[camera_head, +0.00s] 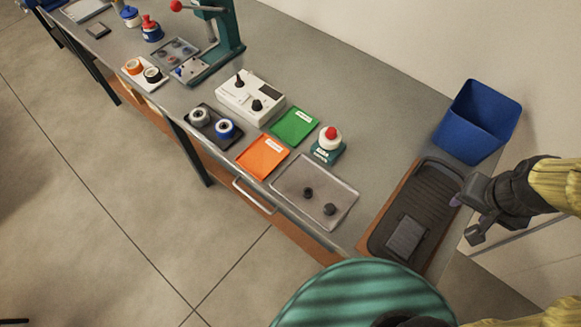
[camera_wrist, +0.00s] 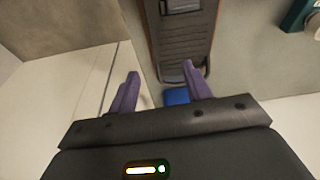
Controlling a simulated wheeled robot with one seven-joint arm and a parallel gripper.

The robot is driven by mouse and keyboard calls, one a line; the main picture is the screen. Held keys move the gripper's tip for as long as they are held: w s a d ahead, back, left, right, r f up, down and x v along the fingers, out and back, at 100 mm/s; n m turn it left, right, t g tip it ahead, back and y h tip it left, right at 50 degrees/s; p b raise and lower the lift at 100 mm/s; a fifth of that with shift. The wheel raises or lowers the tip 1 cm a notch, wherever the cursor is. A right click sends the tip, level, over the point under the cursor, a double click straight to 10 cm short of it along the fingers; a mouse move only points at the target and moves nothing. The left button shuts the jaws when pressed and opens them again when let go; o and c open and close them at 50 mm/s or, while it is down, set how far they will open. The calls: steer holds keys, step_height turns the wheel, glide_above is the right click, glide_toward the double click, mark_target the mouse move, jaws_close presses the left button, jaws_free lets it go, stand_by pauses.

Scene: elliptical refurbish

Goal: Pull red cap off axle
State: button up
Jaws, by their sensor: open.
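Any axle beneath the cap is hidden. Another red-topped piece (camera_head: 149,22) stands on a blue base far along the bench. The teal stand (camera_wrist: 296,16) shows partly at that view's upper right corner; the red cap does not show there.
A blue bin (camera_head: 478,120) stands behind the dark ribbed tray (camera_head: 430,190), which holds a grey block (camera_head: 405,238). A clear tray (camera_head: 345,200) holds two dark knobs. Green (camera_head: 293,127) and orange (camera_head: 262,157) mats lie left of the teal stand. A wall runs behind.

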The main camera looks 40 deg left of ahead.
mark_target(329, 134)
steer(key=w+a+f+t+y+b, duration=0.1)
steer(key=w+a+f+t+b, duration=0.2)
steer(key=a, duration=1)
steer(key=w+a+f+t+y+b, duration=0.1)
steer(key=w+a+t+y, duration=0.3)
steer(key=a, duration=0.9)
steer(key=s+a+f+t+h+b, duration=0.25)
steer(key=s+a+h, duration=0.2)
steer(key=a, duration=0.45)
steer(key=s+a+m+t+h+b, duration=0.1)
steer(key=s+t, duration=0.3)
steer(key=s, duration=0.9)
steer(key=shift+a+f+h+b, duration=0.25)
steer(key=shift+f+h+b, duration=0.15)
steer(key=shift+h, duration=0.05)
steer(key=w+f, duration=0.1)
steer(key=w, duration=0.4)
steer(key=w+d+p, duration=0.1)
steer(key=w, duration=0.5)
steer(key=w+f, duration=0.1)
steer(key=w, duration=0.5)
steer(key=shift+d+f, duration=0.15)
steer(key=shift+f, duration=0.2)
